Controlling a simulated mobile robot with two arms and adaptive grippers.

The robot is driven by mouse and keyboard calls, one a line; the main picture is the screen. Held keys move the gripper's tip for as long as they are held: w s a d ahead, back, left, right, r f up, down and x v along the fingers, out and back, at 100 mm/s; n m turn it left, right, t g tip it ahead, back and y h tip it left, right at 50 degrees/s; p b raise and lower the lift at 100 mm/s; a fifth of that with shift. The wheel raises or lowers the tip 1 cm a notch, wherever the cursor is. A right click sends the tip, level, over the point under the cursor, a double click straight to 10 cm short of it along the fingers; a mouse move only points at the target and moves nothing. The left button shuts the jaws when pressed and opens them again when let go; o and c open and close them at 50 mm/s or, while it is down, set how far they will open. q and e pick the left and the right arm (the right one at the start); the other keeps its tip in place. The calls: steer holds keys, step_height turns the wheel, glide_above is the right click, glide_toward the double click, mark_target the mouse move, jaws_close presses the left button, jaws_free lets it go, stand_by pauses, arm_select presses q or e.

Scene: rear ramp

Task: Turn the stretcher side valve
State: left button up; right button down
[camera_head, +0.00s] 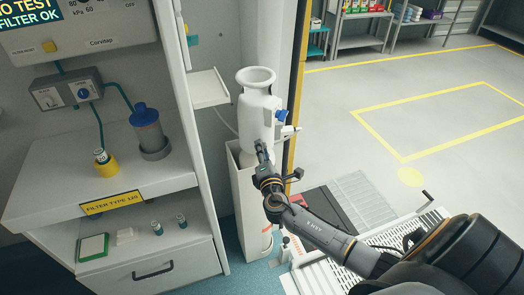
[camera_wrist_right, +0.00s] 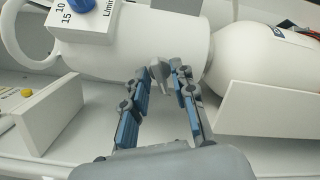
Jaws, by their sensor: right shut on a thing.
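A white cylinder (camera_head: 258,105) with a ring-shaped handle on top stands upright in a white holder (camera_head: 245,200). It also shows lying across the right wrist view (camera_wrist_right: 175,40). A small grey valve piece (camera_wrist_right: 161,76) sticks out from its side between my fingertips. My right gripper (camera_head: 261,150) reaches the cylinder's side in the head view, and its tips hide the valve there. In the right wrist view my right gripper (camera_wrist_right: 166,74) is closed in on the grey piece. My left gripper is out of view.
A blue knob (camera_head: 281,115) sits on the cylinder's upper right side. A white cabinet (camera_head: 110,180) with a blue-capped jar (camera_head: 147,128) stands at left. A yellow-edged doorway post (camera_head: 297,70) is just right. Open floor with yellow lines (camera_head: 440,120) lies beyond.

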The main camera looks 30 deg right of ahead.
steer(key=m+b, duration=0.2)
steer(key=shift+b, duration=0.35)
steer(key=c, duration=1.5)
jaws_free()
steer(key=shift+o, duration=0.2)
